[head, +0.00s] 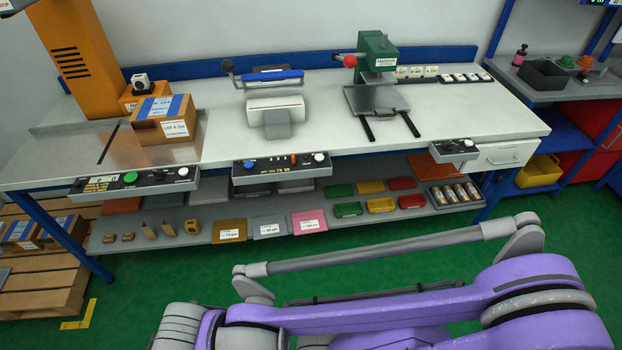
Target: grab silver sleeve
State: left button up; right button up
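A flat silver-grey sleeve (267,228) with a white label lies on the lower shelf under the workbench. It sits between a mustard-yellow sleeve (229,231) on its left and a pink sleeve (309,222) on its right, each with a white label. The print on the labels is too small to read surely. Nothing covers the silver sleeve. My purple arm crosses the lower right of the head view, nearer to the camera than the shelf. Neither gripper's fingers show.
The lower shelf (140,243) also holds wooden blocks, coloured bins and a tray of rolls (453,194). The white benchtop (330,132) overhangs it, with control panels (285,168) along its front edge. A wooden pallet (45,268) stands at left. Green floor lies in front.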

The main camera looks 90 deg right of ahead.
aim_at(274, 224)
jog(key=z, duration=2.7)
